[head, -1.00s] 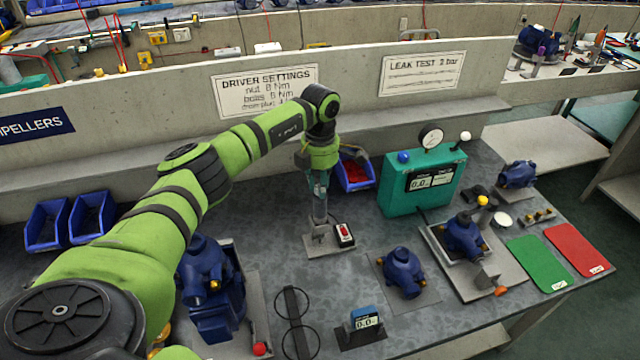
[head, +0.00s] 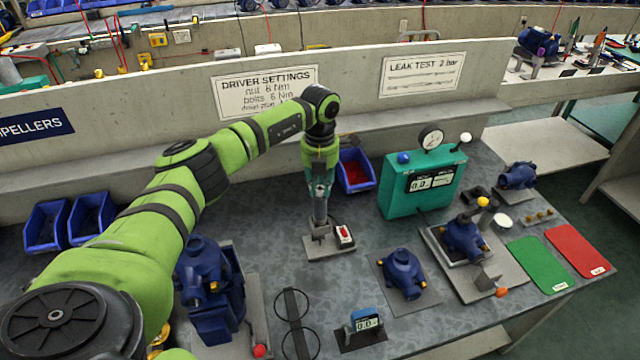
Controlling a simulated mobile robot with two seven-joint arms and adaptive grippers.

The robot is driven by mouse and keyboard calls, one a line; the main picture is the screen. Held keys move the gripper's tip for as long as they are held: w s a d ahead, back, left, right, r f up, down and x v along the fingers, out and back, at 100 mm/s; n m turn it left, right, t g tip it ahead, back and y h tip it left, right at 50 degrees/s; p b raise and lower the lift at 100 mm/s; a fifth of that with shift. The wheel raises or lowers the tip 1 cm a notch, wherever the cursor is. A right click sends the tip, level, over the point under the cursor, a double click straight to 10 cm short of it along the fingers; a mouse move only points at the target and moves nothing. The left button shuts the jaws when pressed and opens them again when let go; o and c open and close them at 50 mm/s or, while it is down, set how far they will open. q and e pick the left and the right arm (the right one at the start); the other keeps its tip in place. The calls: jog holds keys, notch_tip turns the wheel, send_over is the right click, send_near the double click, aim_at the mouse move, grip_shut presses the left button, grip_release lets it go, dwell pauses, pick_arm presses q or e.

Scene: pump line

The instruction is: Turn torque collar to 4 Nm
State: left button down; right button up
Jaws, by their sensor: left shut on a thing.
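My left gripper (head: 320,189) points down over the driver (head: 320,212), a grey upright tool in its stand. It is shut around the upper part of the driver, where the torque collar sits; the collar itself is mostly hidden by the fingers, and its setting cannot be read. The stand (head: 322,248) is a grey plate on the bench, with a small box with a red switch (head: 345,234) on its right. My right gripper is not in view.
A blue bin with red parts (head: 355,172) stands close behind the gripper. The teal leak tester (head: 390,200) is to the right. Blue pumps (head: 403,272) and a small blue display (head: 364,319) are in front. The driver settings sign (head: 265,92) hangs behind.

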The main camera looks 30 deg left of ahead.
aim_at(320, 189)
pick_arm(q)
jog(key=shift+n, duration=0.3)
jog(key=c, duration=1)
grip_release()
notch_tip(320, 189, up, 12)
